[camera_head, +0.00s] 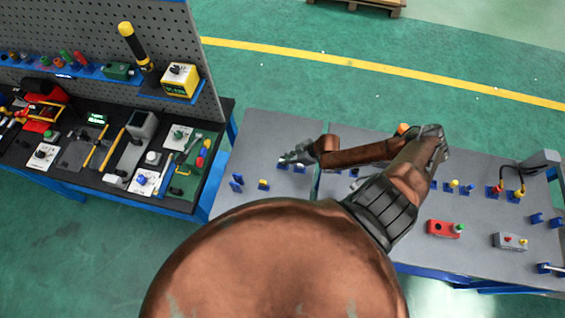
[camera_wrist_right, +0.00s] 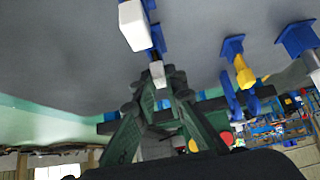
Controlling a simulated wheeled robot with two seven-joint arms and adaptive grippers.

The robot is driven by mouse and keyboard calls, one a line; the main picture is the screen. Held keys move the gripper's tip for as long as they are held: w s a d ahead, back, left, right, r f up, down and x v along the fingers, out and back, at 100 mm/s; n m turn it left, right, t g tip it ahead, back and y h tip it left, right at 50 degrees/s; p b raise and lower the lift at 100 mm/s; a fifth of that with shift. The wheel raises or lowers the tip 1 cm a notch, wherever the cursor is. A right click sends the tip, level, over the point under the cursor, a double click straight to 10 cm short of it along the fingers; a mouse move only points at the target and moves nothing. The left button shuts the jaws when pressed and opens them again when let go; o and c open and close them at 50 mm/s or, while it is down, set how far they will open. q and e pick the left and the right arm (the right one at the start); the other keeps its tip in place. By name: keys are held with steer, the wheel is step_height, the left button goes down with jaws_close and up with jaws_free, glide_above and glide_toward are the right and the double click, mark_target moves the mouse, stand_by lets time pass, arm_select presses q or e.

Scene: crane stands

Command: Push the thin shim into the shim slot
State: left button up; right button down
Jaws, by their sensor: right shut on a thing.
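My right gripper (camera_head: 297,158) reaches left over the grey table, with its fingertips low among small blue stands. In the right wrist view the right gripper (camera_wrist_right: 157,85) has its dark green fingers closed together at the tips on a small pale grey piece (camera_wrist_right: 158,73). This piece is next to a blue stand (camera_wrist_right: 157,42). I cannot tell whether the piece is the thin shim, or whether it touches the stand. The shim slot cannot be made out. My left gripper is not in view.
The grey table (camera_head: 265,130) carries several blue stands, a red box (camera_head: 444,229) and a grey button box (camera_head: 510,241). A white block (camera_wrist_right: 132,24) and a yellow part (camera_wrist_right: 243,70) are near the gripper. A black workbench with tools and a pegboard (camera_head: 90,25) stands at the left.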

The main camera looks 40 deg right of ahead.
steer(key=shift+r+p, duration=0.9)
steer(key=shift+r, duration=0.05)
steer(key=shift+r+p, duration=1.65)
steer(key=shift+r, duration=0.2)
